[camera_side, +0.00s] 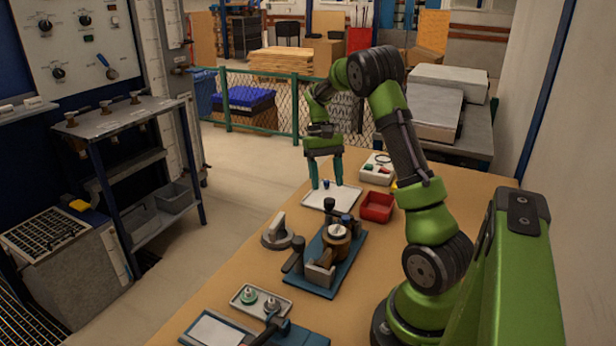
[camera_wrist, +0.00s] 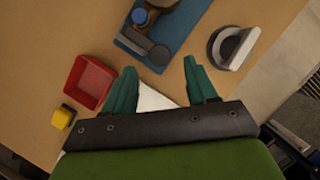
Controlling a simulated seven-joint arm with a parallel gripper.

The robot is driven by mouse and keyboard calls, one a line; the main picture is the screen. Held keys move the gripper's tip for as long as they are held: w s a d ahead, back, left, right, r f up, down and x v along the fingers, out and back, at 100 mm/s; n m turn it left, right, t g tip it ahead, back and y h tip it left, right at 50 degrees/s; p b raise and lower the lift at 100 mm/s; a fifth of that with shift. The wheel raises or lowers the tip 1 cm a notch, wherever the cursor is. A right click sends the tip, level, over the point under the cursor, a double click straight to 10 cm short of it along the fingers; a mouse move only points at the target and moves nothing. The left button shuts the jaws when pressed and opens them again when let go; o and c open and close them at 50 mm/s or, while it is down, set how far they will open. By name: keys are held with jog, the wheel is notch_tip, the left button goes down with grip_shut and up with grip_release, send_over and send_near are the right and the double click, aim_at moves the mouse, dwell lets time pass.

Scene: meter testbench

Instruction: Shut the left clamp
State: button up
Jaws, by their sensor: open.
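My gripper (camera_side: 326,187) is open and empty, pointing down over a white tray (camera_side: 345,200) at the table's far side. It also shows in the wrist view (camera_wrist: 160,72), its teal fingers spread apart. The blue fixture plate (camera_side: 312,277) stands nearer the side camera and holds a round brown meter with a pale dial (camera_side: 338,229). Dark clamp parts rise at its left (camera_side: 297,249) and behind the meter (camera_side: 347,219). In the wrist view, the plate (camera_wrist: 180,22) is cut off at the top, with a dark lever (camera_wrist: 142,43) on it. I cannot tell how far either clamp is closed.
A red bin (camera_side: 377,208) stands right of the fixture and a grey rounded device (camera_side: 277,232) stands left. A small tray with round parts (camera_side: 261,301) and another blue plate (camera_side: 303,337) lie nearer the side camera.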

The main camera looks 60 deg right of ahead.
jog(key=v, duration=1.2)
jog(key=shift+r, duration=0.1)
jog(key=s+a+n+t, duration=0.2)
jog(key=s+a+t, duration=0.2)
jog(key=a, duration=1.2)
jog(key=s+a+n+t+h, duration=0.1)
jog(key=s+a+n+t, duration=0.2)
jog(key=a, duration=1.3)
jog(key=s+t, duration=0.2)
jog(key=t, duration=0.1)
jog(key=shift+s, duration=0.2)
jog(key=shift+d, duration=0.1)
